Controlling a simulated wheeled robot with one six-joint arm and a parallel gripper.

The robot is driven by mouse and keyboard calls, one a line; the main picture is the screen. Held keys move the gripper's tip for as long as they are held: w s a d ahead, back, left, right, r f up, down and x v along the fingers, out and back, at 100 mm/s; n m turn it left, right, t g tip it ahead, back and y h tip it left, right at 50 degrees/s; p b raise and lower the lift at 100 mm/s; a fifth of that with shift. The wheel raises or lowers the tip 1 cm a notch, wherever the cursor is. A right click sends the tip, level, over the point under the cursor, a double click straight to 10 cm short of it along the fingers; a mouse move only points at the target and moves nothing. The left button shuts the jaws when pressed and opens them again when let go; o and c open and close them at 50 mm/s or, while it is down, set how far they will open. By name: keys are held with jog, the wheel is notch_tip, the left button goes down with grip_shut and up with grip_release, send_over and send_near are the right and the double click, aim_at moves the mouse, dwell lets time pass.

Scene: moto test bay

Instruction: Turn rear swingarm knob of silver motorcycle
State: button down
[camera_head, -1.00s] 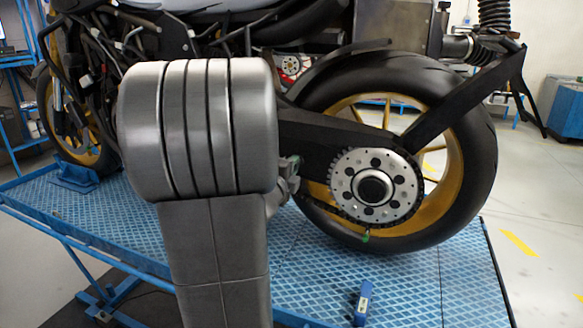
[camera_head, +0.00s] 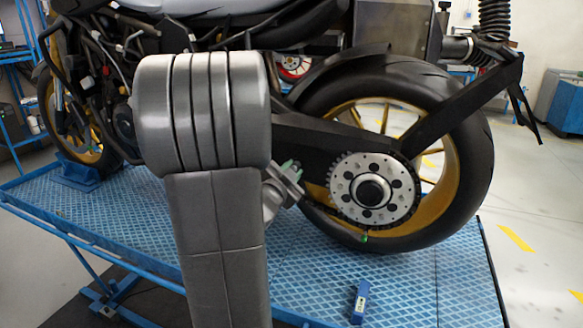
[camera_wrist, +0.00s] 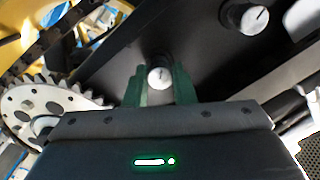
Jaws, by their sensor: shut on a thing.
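The motorcycle stands on a blue lift, with its black swingarm (camera_head: 312,138) running to the rear wheel. In the wrist view, a small silver knob (camera_wrist: 160,78) with a dark mark on its face sits on the dark swingarm. My gripper (camera_wrist: 160,88) has its green fingers on either side of this knob, shut on it. A second silver knob (camera_wrist: 246,18) shows at the upper right, apart from the fingers. In the head view my gripper (camera_head: 291,168) is partly visible beside the swingarm, left of the rear sprocket; the held knob cannot be made out there.
The toothed rear sprocket (camera_head: 372,192) is close to my gripper, and also shows at the left of the wrist view (camera_wrist: 35,103). The rear tyre (camera_head: 474,165) lies to the right. A small blue object (camera_head: 359,302) lies on the lift platform (camera_head: 410,285).

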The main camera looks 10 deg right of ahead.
jog(key=n, duration=0.1)
jog(key=n+p, duration=0.1)
jog(key=n, duration=0.1)
jog(key=n+p, duration=0.1)
jog(key=shift+r+n, duration=0.25)
jog(key=shift+n, duration=0.05)
jog(key=n+p, duration=0.2)
jog(key=n, duration=0.3)
jog(key=n+p, duration=0.2)
jog(key=n, duration=0.3)
jog(key=shift+w+r, duration=0.1)
jog(key=shift+n+p, duration=1.15)
jog(key=shift+n, duration=1.15)
jog(key=c, duration=1.3)
grip_release()
jog(key=shift+a, duration=0.1)
jog(key=shift+o, duration=0.5)
jog(key=shift+f, duration=0.2)
